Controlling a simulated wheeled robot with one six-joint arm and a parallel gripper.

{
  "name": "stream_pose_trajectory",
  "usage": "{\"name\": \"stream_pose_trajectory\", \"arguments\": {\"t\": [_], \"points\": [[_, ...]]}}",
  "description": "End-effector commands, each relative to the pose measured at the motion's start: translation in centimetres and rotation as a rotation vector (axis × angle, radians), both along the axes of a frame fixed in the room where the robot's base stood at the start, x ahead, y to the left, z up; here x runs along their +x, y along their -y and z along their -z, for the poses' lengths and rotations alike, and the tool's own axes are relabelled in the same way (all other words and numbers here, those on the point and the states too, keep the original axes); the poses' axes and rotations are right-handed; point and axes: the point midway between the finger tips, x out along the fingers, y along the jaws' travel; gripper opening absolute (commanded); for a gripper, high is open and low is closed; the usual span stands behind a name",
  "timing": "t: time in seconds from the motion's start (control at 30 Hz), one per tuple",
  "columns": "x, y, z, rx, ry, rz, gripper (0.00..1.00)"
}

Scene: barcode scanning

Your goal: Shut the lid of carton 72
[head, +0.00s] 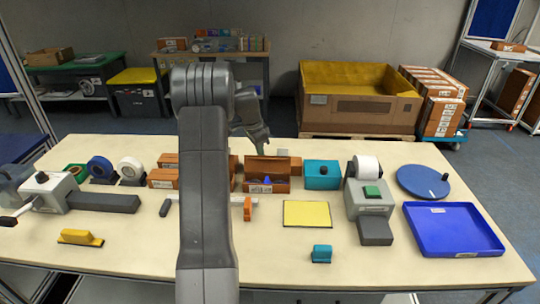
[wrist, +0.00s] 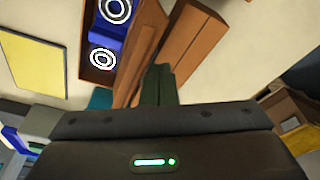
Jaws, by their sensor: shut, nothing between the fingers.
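An open brown carton (head: 268,186) stands near the middle of the table, its lid (head: 268,166) raised at the back. Blue items with white ring marks lie inside. The number on its label is too small to read. In the wrist view the carton (wrist: 128,40) shows at upper centre with the lid panel (wrist: 185,50) to its right. My gripper (head: 262,142) is just above and behind the raised lid in the head view. Its dark fingers (wrist: 157,84) are shut and empty, near the lid's lower end in the wrist view. Whether they touch it I cannot tell.
Closed brown cartons (head: 163,179) stand left of my arm. A teal box (head: 322,175) and a label printer (head: 369,198) stand to the right. A yellow pad (head: 307,214) lies in front, and a blue tray (head: 453,230) at the right. Bare table lies around the pad.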

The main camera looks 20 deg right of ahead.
Motion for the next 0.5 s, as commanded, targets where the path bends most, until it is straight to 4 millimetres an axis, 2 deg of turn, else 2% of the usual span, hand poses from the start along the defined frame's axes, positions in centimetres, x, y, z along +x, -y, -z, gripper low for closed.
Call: {"name": "stream_pose_trajectory", "arguments": {"t": [0.1,0.27,0.5], "points": [[0.0,0.0,1.1,0.0,0.0,0.0,0.0],[-0.2,-0.1,1.1,-0.001,0.001,0.0,0.0],[-1.7,-0.8,1.1,-0.001,0.002,0.0,0.0]]}}
